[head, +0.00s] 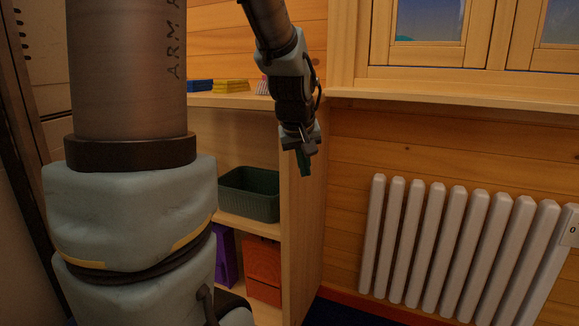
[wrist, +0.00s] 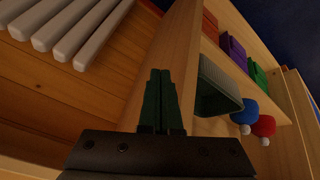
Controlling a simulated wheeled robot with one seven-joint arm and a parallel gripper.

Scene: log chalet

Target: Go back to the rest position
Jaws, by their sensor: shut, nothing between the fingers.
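My gripper (head: 304,165) hangs from my arm in the upper middle of the head view. It points downward in front of the right side panel of a wooden shelf unit (head: 306,230). In the wrist view my gripper (wrist: 161,80) shows its two green fingers close together, with nothing between them. The shelf unit's side and shelves lie beyond the fingers in the wrist view.
A green basket (head: 250,194) stands on the middle shelf, with an orange bin (head: 262,270) and a purple bin (head: 225,258) below. A white radiator (head: 460,245) stands along the wall at right, under a window sill (head: 450,98). Red and blue hats (wrist: 243,110) show beside the basket.

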